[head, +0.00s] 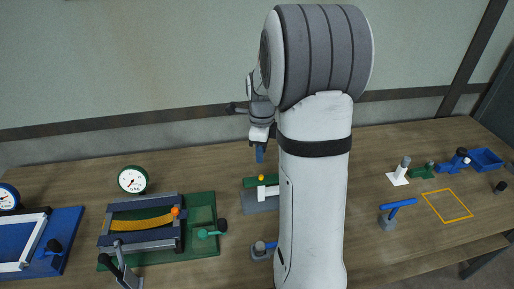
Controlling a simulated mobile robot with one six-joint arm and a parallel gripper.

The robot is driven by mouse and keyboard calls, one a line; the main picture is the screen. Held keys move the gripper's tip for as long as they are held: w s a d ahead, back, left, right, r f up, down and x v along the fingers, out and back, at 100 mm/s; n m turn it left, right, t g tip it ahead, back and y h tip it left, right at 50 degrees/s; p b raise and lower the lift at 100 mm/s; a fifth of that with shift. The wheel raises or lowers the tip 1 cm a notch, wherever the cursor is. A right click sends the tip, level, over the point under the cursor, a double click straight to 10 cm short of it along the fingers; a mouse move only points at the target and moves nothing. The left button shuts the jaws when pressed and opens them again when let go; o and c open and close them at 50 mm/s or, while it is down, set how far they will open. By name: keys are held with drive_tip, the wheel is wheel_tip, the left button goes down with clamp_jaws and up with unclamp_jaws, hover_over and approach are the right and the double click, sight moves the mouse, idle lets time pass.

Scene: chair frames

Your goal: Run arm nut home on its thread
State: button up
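My gripper (260,153) points down over the middle of the bench, with blue at its fingertips. It is small and seen side-on, so I cannot tell whether it is open or shut. Below it, apparently with a gap, is a grey-and-green fixture (258,205) with a white piece (268,191) and a small yellow-orange knob (261,177). My arm hides the fixture's right side. I cannot pick out the arm nut or its thread for certain.
Left are a green fixture (203,240) with a yellow curved strip (143,223), a gauge (132,180) and a blue fixture (68,222). Right are a blue lever (399,203), a white post (404,165), a blue tray (487,158) and a bare yellow-outlined square (447,205).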

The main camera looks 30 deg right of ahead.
sight(261, 176)
wheel_tip(261, 176, down, 9)
drive_tip(key=b, duration=0.6)
drive_tip(key=shift+r, duration=0.1)
clamp_jaws()
unclamp_jaws()
